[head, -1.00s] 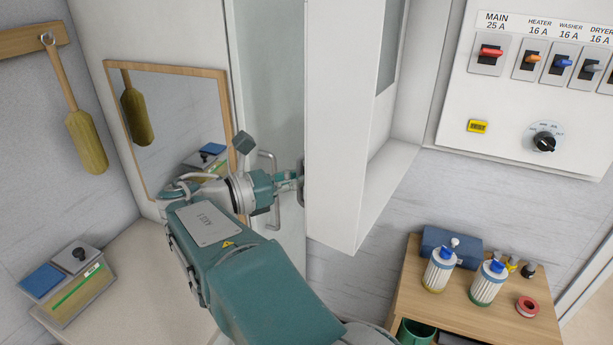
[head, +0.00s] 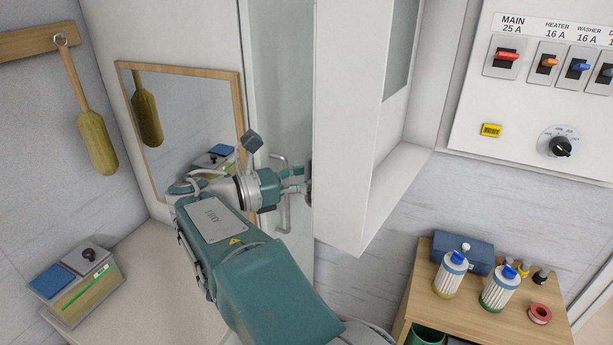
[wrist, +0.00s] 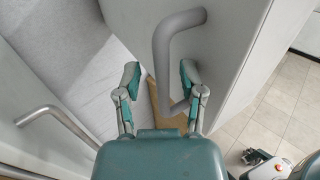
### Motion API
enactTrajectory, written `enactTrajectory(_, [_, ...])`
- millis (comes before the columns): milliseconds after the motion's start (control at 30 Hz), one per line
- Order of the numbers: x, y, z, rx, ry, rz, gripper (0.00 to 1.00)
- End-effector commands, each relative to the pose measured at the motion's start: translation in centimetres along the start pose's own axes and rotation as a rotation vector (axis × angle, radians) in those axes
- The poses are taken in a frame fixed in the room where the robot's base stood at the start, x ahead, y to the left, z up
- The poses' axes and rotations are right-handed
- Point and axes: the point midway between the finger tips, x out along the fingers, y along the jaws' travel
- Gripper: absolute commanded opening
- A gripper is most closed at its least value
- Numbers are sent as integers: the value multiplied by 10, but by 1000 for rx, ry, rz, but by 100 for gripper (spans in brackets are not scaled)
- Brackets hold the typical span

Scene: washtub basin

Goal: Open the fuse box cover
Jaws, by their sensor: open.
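The fuse box panel (head: 535,125) is at the right of the head view, with its labelled switches and dial exposed. The white cover (head: 345,130), with a window, stands swung out to the panel's left. Its grey bar handle (wrist: 161,58) shows in the wrist view on the cover's face; in the head view it is mostly hidden behind my gripper. My gripper (head: 298,178) is at the cover's left edge. In the wrist view my gripper (wrist: 160,78) is open, with the handle's bar between its spread fingers. I cannot tell whether they touch it.
A second bar handle (head: 283,205) is on the pale door to the left of my gripper. A wooden stand (head: 470,315) with bottles is at lower right. A mirror (head: 185,120) and a hanging paddle (head: 95,140) are at left. A control box (head: 75,285) is at lower left.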

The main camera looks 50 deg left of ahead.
Motion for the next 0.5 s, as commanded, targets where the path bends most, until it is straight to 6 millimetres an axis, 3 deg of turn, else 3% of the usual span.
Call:
enactTrajectory(233, [-11,0,0,1,-1,2,51])
enactTrajectory(500, [-65,2,-2,0,0,4,51])
